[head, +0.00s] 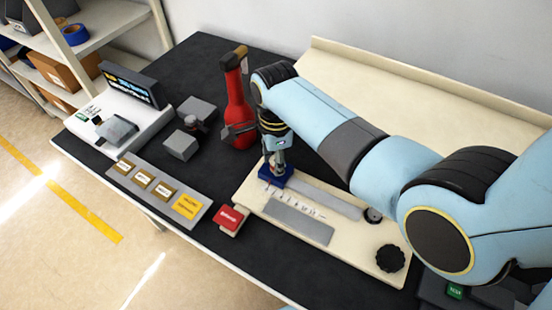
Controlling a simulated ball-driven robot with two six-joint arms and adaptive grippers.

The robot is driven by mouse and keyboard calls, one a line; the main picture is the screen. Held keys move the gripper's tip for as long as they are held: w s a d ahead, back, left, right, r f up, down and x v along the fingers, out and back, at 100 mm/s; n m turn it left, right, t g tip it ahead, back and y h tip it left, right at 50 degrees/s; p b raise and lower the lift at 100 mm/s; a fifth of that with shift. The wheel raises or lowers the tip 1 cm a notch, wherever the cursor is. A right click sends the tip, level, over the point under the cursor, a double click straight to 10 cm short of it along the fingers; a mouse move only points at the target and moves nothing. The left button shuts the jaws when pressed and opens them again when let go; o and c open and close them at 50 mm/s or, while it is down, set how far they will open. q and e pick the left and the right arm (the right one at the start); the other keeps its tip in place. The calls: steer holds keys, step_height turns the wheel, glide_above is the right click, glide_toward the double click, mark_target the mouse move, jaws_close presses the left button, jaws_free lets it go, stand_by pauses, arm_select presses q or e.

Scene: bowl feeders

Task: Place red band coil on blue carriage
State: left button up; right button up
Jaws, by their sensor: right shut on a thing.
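My right gripper (277,158) points straight down over the blue carriage (277,177), at the left end of a cream fixture plate. It is shut on a small part, taken to be the red band coil, which the fingers mostly hide. The band's colour is too small to make out. The fingertips are at or just above the carriage's top; I cannot tell whether the part touches it. My left gripper is not in view.
A grey rail (325,198) runs right from the carriage, beside a printed scale and black knob (390,258). A red bottle-shaped object (238,105) stands close behind my gripper. A red button block (230,218), label tray (158,190) and scale-like device (118,108) lie left.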

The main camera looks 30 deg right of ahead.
steer(key=shift+f, duration=0.2)
steer(key=o, duration=1.1)
steer(key=shift+c, duration=0.2)
step_height(320, 180, up, 12)
steer(key=shift+r+p, duration=0.2)
steer(key=shift+p, duration=0.1)
